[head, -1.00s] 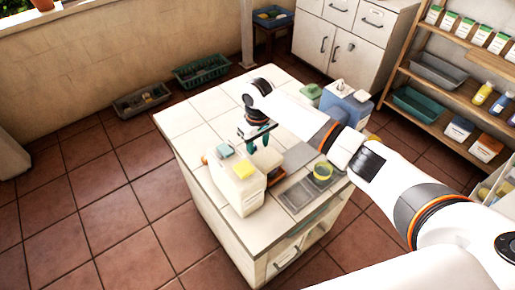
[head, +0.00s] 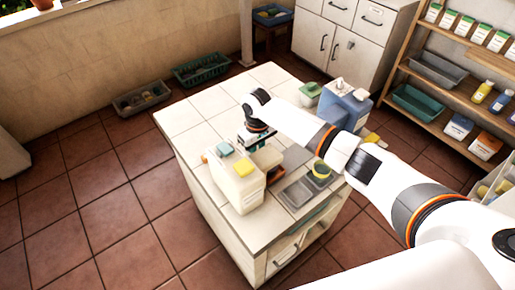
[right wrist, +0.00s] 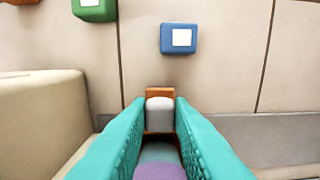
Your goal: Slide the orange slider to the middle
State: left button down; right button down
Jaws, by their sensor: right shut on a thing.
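The orange slider (right wrist: 159,92) shows in the right wrist view as a small orange block with a pale grey knob at its front, against a pale tiled surface. My right gripper (right wrist: 160,112) has its teal fingers closed on either side of the knob. In the head view my right gripper (head: 254,140) is low over the tiled counter, behind a cream canister (head: 240,182). The canister hides its fingertips and the slider there. My left gripper is not in view.
Grey trays (head: 298,193) and a blue container (head: 343,107) are on the counter. Its far left is clear.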

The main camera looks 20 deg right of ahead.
jog(key=w+d, duration=0.1)
jog(key=d, duration=0.2)
jog(key=w+d, duration=0.1)
jog(key=d, duration=0.3)
jog(key=w+d, duration=0.2)
jog(key=d, duration=0.1)
jog(key=shift+d, duration=0.2)
jog(key=c, duration=1.3)
grip_release()
jog(key=shift+s, duration=0.1)
jog(key=shift+r, duration=0.15)
notch_tip(320, 180, up, 12)
jog(key=shift+f+b, duration=0.1)
jog(key=shift+b, duration=0.65)
